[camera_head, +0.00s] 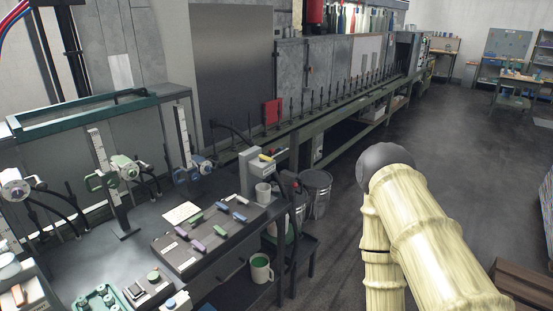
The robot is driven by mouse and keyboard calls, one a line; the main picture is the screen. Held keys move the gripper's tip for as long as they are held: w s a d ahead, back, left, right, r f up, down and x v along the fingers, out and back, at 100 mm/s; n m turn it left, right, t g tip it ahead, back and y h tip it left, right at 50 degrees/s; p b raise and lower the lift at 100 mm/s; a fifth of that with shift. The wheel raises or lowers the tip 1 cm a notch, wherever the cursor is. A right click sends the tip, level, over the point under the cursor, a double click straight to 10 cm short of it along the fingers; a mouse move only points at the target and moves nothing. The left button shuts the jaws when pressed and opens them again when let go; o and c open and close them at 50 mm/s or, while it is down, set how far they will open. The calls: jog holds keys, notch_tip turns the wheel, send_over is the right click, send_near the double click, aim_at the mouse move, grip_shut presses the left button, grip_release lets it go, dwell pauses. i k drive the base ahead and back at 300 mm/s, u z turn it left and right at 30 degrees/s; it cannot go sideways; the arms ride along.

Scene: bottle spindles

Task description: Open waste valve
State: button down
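My arm is at the right of the head view, pale yellow with a dark rounded joint. My gripper is not in view. No part is clearly marked as the waste valve. A grey box (262,167) stands at the right end of the near bench, with a small yellow lever-like part (266,157) on it. Dark pipes or hoses (288,183) run down beside it, with a small reddish part near them. These parts are too small to tell whether any of them is the valve, or whether it is open or shut.
The near bench (145,243) carries a dark tray with several coloured blocks (195,245) and clamp-like machines (125,168). Metal drums (317,185) and a white cup with green contents (261,270) stand beside and below it. A long spindle line (340,110) runs behind.

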aim_at(262, 158)
jog(key=u, duration=0.2)
jog(key=i, duration=1.15)
jog(key=z, duration=0.4)
